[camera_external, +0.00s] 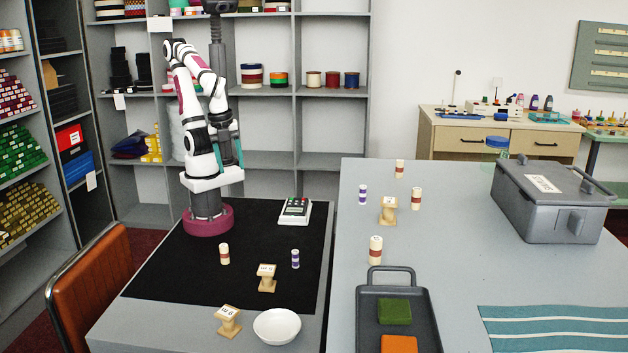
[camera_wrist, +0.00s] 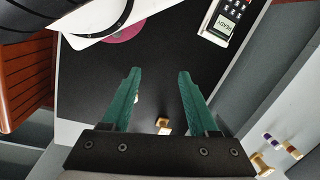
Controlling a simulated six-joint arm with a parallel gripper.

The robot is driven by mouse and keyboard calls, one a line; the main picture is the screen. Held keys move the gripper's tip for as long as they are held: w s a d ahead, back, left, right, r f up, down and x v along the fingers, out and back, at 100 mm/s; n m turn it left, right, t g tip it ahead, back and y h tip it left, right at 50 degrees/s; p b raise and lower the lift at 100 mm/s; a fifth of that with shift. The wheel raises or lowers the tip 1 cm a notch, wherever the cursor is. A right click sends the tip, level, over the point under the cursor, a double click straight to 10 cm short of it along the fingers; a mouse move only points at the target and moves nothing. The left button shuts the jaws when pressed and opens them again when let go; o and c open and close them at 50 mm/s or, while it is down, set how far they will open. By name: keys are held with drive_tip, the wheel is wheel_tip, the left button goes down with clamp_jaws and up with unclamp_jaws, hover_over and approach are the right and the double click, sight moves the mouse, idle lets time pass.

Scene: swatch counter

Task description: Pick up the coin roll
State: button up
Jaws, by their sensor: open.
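Several upright coin rolls stand about. On the black mat are a cream roll with a brown band (camera_external: 224,254) and a smaller purple-and-white roll (camera_external: 295,259). On the grey table are another purple-and-white roll (camera_external: 362,194) and cream, brown-banded rolls at the back (camera_external: 399,168), right (camera_external: 416,198) and front (camera_external: 375,250). My gripper (camera_wrist: 160,72) is open and empty, its teal fingers apart above the mat. In the external view it hangs high beside my arm, well away from the rolls. In the wrist view its fingers largely hide the mat's rolls.
Wooden stands with labels (camera_external: 267,278) (camera_external: 228,320) (camera_external: 388,210), a white bowl (camera_external: 277,326) and a calculator-like device (camera_external: 295,210) stand nearby. A dark tray (camera_external: 367,311) holds green and orange pieces. A grey lidded box (camera_external: 548,212) stands at right. The mat's middle is mostly clear.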

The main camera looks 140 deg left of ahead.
drive_tip(key=shift+o, duration=0.5)
drive_tip(key=w+a+r+n+t+h, duration=0.1)
drive_tip(key=w+n, duration=0.2)
drive_tip(key=w, duration=0.4)
wheel_tip(320, 180, up, 4)
drive_tip(key=r+n+t+y, duration=0.1)
drive_tip(key=n+t+y, duration=0.45)
drive_tip(key=n, duration=0.55)
hover_over(406, 177)
drive_tip(key=s+d, duration=0.8)
drive_tip(key=x, duration=1.5)
drive_tip(key=shift+w+a, duration=0.1)
drive_tip(key=shift+w, duration=0.35)
clamp_jaws()
